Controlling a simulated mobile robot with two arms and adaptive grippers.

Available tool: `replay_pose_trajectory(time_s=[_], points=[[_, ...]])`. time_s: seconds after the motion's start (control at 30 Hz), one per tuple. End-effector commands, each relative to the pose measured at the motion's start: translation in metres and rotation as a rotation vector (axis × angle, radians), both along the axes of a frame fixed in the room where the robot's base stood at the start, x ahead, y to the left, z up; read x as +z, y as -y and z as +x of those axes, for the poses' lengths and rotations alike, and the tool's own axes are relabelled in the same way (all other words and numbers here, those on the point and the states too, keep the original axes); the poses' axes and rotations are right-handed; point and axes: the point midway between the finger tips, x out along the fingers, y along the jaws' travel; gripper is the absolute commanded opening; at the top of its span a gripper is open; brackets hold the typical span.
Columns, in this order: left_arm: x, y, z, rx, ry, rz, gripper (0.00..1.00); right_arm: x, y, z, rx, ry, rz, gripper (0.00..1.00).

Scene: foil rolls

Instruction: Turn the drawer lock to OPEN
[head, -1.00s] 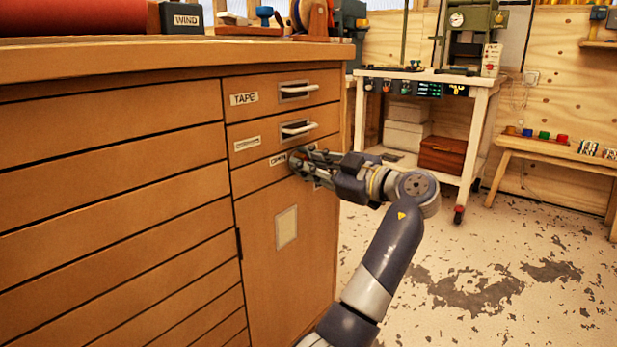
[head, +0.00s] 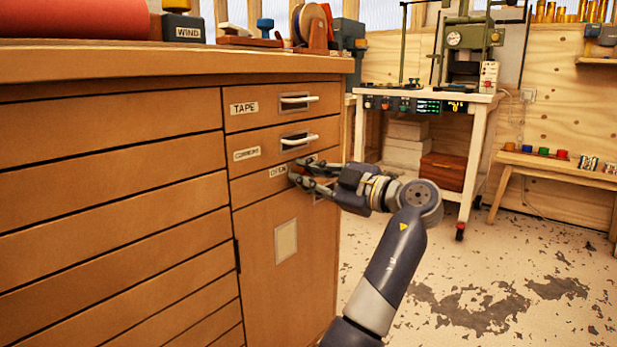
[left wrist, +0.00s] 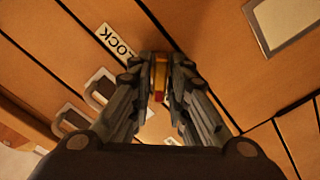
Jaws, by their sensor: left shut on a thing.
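The drawer lock sits on the narrow third drawer (head: 250,188) of the wooden cabinet, below two drawers with handles. An OPEN label (head: 278,171) shows left of it in the head view. My left gripper (head: 297,173) is at the lock, its fingers pointing at the drawer front. In the left wrist view the fingers are shut on the lock's brass-coloured knob (left wrist: 160,76), which has a red part at its lower end. A LOCK label (left wrist: 115,41) lies just up and left of the knob there. In the head view the fingers hide the knob. My right gripper is not in view.
Above are the TAPE drawer handle (head: 299,99) and the second drawer handle (head: 299,139), both close to the gripper. A pale plate (head: 286,241) is on the door below. A white workbench (head: 425,97) stands behind. The floor at right is clear.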

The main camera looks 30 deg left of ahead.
Motion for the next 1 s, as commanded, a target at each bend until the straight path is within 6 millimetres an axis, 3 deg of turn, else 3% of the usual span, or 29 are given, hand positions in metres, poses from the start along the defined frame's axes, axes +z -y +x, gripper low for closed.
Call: replay_pose_trajectory(time_s=[0.03, 0.07, 0.1, 0.43, 0.57, 1.0], points=[[0.001, 0.0, 0.0, 0.0, 0.002, 0.001, 0.0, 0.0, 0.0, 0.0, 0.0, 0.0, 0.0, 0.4], [0.001, 0.0, 0.0, 0.0, 0.002, 0.001, 0.21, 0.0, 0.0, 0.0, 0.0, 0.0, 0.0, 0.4], [0.001, 0.0, 0.0, 0.0, 0.002, 0.001, 0.3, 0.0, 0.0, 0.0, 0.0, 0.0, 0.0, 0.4], [0.0, 0.001, 0.0, 0.0, 0.0, 0.0, 0.31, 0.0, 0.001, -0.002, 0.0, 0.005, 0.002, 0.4], [0.0, 0.01, 0.0, -0.002, -0.001, 0.001, 0.31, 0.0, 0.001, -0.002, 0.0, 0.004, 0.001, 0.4], [0.0, 0.096, -0.007, -0.004, 0.0, 0.001, 0.31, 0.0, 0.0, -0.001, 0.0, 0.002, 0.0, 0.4]])
